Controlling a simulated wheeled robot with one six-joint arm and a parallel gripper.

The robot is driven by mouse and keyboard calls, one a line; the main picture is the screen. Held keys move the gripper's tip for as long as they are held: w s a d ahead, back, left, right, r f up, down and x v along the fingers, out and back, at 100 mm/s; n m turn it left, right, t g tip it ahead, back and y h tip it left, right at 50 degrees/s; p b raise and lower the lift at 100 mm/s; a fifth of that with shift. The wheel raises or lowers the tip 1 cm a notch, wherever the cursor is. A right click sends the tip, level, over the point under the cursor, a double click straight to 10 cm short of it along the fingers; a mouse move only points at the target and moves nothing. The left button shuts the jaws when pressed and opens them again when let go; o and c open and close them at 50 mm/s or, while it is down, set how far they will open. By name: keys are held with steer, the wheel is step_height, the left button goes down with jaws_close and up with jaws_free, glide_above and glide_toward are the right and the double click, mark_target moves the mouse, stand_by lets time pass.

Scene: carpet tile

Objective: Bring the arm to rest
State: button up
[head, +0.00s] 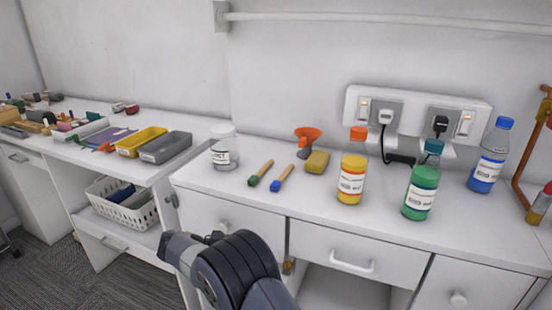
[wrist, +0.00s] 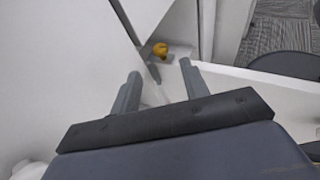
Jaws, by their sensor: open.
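My arm shows at the bottom middle of the head view, folded low in front of the white cabinet. My gripper (wrist: 158,85) shows in the wrist view with its two fingers apart and nothing between them. It points at the white cabinet front (wrist: 70,60). A small yellow-orange thing (wrist: 160,49) lies beyond the fingertips. I cannot tell if the fingers touch the cabinet. In the head view the fingers are hidden.
A white basket (head: 130,213) sits on a lower shelf at left.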

mark_target(287, 264)
steer(key=x, duration=0.8)
steer(key=shift+t, duration=0.3)
